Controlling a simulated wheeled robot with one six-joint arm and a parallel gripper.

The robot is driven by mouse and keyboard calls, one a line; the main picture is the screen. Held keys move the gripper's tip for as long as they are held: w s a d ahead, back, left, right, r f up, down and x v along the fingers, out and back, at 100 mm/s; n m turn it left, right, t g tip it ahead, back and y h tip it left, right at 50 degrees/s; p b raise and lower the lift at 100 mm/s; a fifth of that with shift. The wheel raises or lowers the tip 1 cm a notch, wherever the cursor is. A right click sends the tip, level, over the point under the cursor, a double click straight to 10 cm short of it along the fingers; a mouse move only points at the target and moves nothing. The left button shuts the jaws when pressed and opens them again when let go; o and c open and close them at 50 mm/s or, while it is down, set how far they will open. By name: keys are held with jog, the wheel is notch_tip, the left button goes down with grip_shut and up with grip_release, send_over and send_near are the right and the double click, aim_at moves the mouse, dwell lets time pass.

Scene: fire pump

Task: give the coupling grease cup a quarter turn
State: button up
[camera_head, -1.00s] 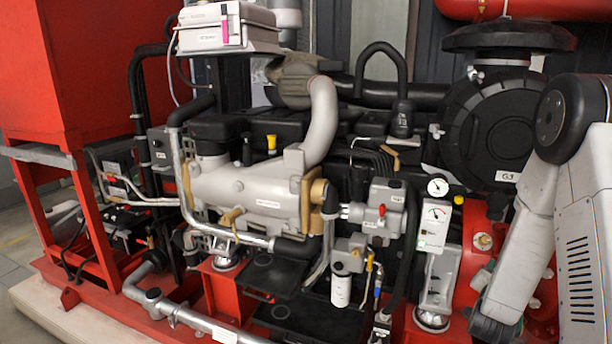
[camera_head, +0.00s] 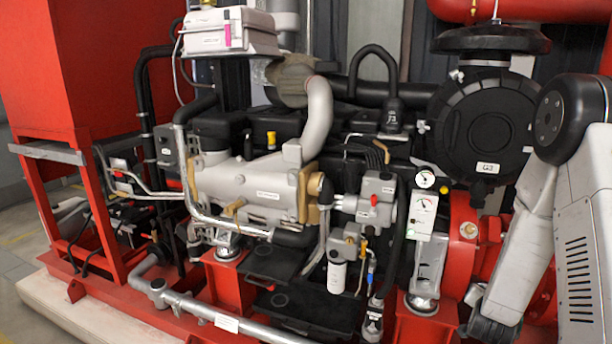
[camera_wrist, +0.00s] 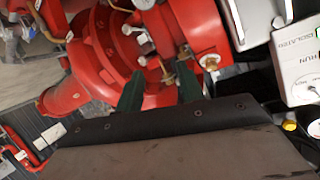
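My gripper (camera_wrist: 161,62) shows in the wrist view as two dark green fingers standing apart. It looks open, and nothing is clearly held between them. Beyond the fingertips is a red pump casing (camera_wrist: 95,55) with small metal and brass fittings (camera_wrist: 168,78). I cannot tell for sure which fitting is the coupling grease cup. In the head view, a small pale fitting (camera_head: 468,230) sits on the red housing (camera_head: 460,255) at the right, left of my arm; it may be the cup.
A white panel with a gauge (camera_head: 421,215) stands left of the red housing. A yellow cap (camera_head: 444,187) is beside it. The grey engine body (camera_head: 250,185) and red frame (camera_head: 50,200) fill the middle and left. A labelled light box (camera_wrist: 300,60) is at the wrist view's right.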

jog(key=s+a+r+n+g+y, duration=0.2)
jog(key=s+a+n+g+y, duration=0.35)
jog(key=a, duration=0.85)
jog(key=s+a+r+n+g+y, duration=0.1)
jog(key=s+a+r+n, duration=0.1)
jog(key=s+a+r, duration=0.2)
jog(key=s+a+r+n+g+y, duration=0.1)
jog(key=s+a+r, duration=0.4)
jog(key=s+r, duration=0.6)
jog(key=s+a+r+n+g+y, duration=0.1)
jog(key=s+a+r, duration=0.3)
jog(key=s+r, duration=0.4)
jog(key=shift+s+a+r+n, duration=0.15)
jog(key=shift+s+a+n, duration=0.15)
jog(key=shift+s+n, duration=0.45)
jog(key=shift+w+y, duration=0.1)
jog(key=shift+y, duration=0.15)
